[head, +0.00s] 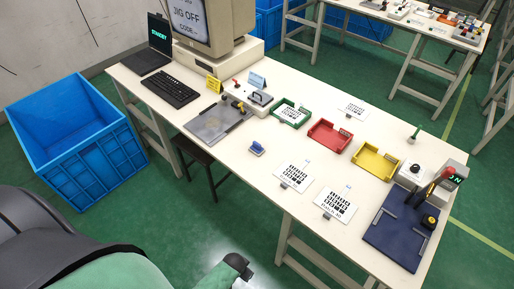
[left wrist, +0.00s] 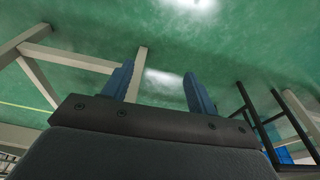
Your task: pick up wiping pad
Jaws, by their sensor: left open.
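A small blue pad with a raised handle, which looks like the wiping pad (head: 257,148), lies on the white table near its front edge in the head view. Nothing touches it there. My left gripper (left wrist: 160,76) shows in the left wrist view with its two blue fingers spread apart and nothing between them. It faces the green floor and table legs, away from the pad, which that view does not show. My right gripper is in neither view.
The long table (head: 228,165) carries a metal plate (head: 217,122), a green tray (head: 291,113), a red tray (head: 330,136), a yellow tray (head: 377,161), a dark blue mat (head: 397,238) and printed cards. A stool (head: 205,165) stands under it. A blue crate (head: 75,140) stands at left.

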